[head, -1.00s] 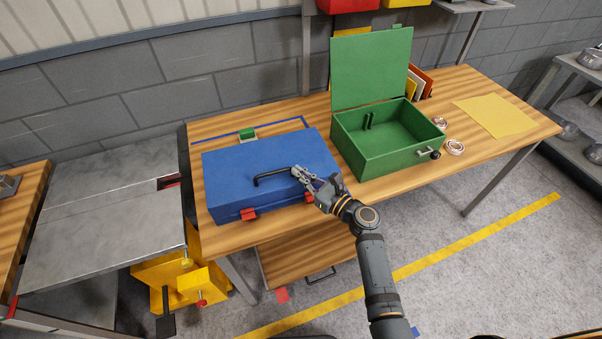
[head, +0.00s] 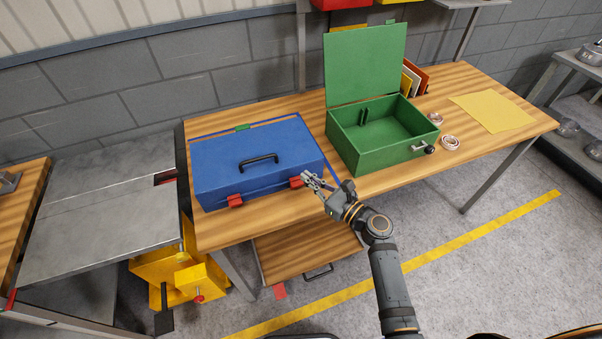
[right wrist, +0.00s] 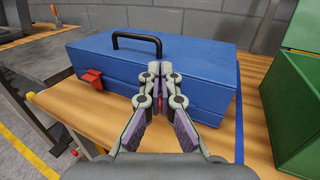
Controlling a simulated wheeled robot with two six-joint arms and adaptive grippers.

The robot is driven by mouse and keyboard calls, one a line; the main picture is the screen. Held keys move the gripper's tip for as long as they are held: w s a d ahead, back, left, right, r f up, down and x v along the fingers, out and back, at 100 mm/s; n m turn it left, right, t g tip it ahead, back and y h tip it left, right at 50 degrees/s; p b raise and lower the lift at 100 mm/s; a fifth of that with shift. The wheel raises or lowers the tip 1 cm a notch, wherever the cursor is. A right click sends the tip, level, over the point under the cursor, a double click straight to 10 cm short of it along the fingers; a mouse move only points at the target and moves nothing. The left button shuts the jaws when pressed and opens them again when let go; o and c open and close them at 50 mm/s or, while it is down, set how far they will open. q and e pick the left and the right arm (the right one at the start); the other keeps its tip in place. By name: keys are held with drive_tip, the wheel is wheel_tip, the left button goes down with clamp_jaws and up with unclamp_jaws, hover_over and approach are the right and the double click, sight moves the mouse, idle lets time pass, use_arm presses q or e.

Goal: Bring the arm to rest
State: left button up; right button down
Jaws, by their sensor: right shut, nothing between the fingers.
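My right gripper (head: 313,181) is shut and empty, just off the front right corner of the blue case in the head view. In the right wrist view its fingertips (right wrist: 160,70) are together in front of the case's front face; I cannot tell if they touch it. The blue case (head: 230,165) lies shut on the wooden workbench (head: 375,182), with a black handle (head: 259,160) on its lid and red latches on its front. My left gripper is not in view.
A green box (head: 355,150) with its lid up stands right of the case. Metal rings (head: 450,142) and a yellow sheet (head: 492,112) lie further right. A pulled-out drawer (head: 300,255) sits below the bench. A grey metal table (head: 95,220) is at left.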

drive_tip(key=s+d+f+n+g+h+b, duration=0.1)
drive_tip(key=s+d+f+n+g+h, duration=0.15)
drive_tip(key=s+n, duration=0.5)
drive_tip(key=s+d+f+n+g+h, duration=0.1)
drive_tip(key=s+f+n+g, duration=0.35)
drive_tip(key=n, duration=0.55)
drive_tip(key=s+d+f+n+g+h, duration=0.1)
drive_tip(key=s+d+n+h, duration=0.35)
drive_tip(key=d, duration=0.25)
drive_tip(key=s+d+n+g+h, duration=0.1)
drive_tip(key=s+d+n+h, duration=0.35)
drive_tip(key=d+n, duration=0.2)
drive_tip(key=s+d+f+g, duration=0.1)
drive_tip(key=d+f, duration=0.1)
drive_tip(key=f, duration=1.2)
drive_tip(key=s+d+f+g, duration=0.1)
drive_tip(key=s+d+f, duration=0.1)
drive_tip(key=f, duration=1.2)
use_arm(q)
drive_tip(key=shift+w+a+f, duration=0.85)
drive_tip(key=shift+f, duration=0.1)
use_arm(e)
drive_tip(key=s+f+g, duration=0.1)
drive_tip(key=s+f, duration=1.3)
drive_tip(key=s, duration=0.3)
drive_tip(key=shift+s+d+f+m, duration=0.35)
drive_tip(key=shift+s+d, duration=0.05)
drive_tip(key=shift+d, duration=0.05)
